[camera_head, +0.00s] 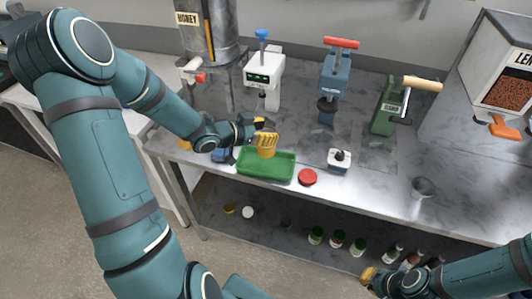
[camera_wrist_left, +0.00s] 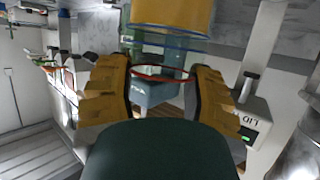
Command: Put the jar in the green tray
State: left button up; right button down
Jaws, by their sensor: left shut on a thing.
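The jar (camera_head: 267,152) is clear with honey-coloured contents. My left gripper (camera_head: 265,134) is shut on it and holds it over the back of the green tray (camera_head: 264,172). Whether the jar touches the tray floor I cannot tell. In the left wrist view the jar (camera_wrist_left: 170,14) shows at the top, between and beyond the yellow fingers of my left gripper (camera_wrist_left: 163,75). My right gripper (camera_head: 370,274) is low at the bottom right, away from the jar and tray; its fingers are too small to read.
A red lid (camera_head: 307,177) lies right of the tray, and a small white-and-black device (camera_head: 340,160) stands beyond it. A white machine (camera_head: 262,80), a blue press (camera_head: 334,85) and a green press (camera_head: 390,107) stand behind. A metal cup (camera_head: 421,188) is at the right. Several jars stand on the lower shelf.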

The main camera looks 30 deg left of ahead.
pick_arm(q)
notch_tip(320, 180, down, 6)
jog(key=shift+r+b, duration=0.1)
jog(key=shift+b, duration=0.4)
jog(key=shift+w+f, duration=0.1)
jog(key=shift+f, duration=0.25)
jog(key=o, duration=1.2)
jog(key=shift+f, duration=0.15)
jog(key=shift+o, duration=0.2)
jog(key=shift+r, duration=0.2)
